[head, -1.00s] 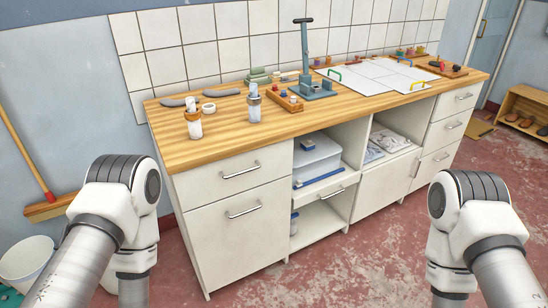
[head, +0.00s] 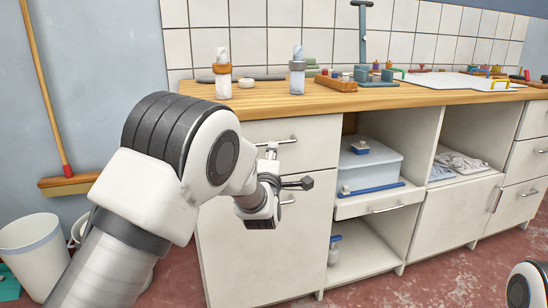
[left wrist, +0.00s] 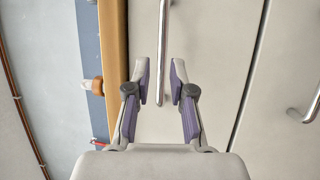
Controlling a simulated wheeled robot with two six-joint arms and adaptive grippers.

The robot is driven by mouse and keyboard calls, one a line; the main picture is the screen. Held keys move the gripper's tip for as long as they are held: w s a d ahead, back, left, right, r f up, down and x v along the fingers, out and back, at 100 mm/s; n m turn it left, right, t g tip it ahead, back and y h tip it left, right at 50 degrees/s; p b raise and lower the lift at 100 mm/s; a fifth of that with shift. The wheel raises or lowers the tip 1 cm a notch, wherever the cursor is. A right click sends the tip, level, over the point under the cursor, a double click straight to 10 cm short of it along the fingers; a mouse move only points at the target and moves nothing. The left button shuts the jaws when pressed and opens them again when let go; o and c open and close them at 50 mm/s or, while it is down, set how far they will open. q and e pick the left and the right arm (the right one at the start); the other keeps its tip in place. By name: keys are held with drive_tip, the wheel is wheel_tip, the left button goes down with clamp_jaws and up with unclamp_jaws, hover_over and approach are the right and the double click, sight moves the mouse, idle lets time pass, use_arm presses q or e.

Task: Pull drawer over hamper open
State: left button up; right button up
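The drawer over the hamper (head: 310,153) is the white upper-left front under the counter and looks closed. Its bar handle (head: 278,142) is horizontal. The taller hamper front (head: 265,240) is below it, with its own handle partly hidden by my gripper. My left gripper (head: 290,166) is open just in front of the drawer. In the left wrist view the drawer handle (left wrist: 162,50) appears between the spread fingers (left wrist: 160,82); I cannot tell whether they touch it. The hamper handle (left wrist: 307,104) lies to the right there. My right gripper is out of view.
The wooden counter (head: 400,97) overhangs the drawer and carries two bottles and trays. Open shelves with a plastic box (head: 370,165) are to the right. A white bucket (head: 32,245) and a broom (head: 65,183) stand at the left. Red floor lies in front.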

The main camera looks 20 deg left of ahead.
use_arm(q)
drive_tip(key=b+x, duration=0.1)
drive_tip(key=x, duration=0.4)
drive_tip(key=shift+w+a, duration=0.15)
drive_tip(key=shift+w, duration=0.15)
clamp_jaws()
drive_tip(key=shift+s+f, duration=0.1)
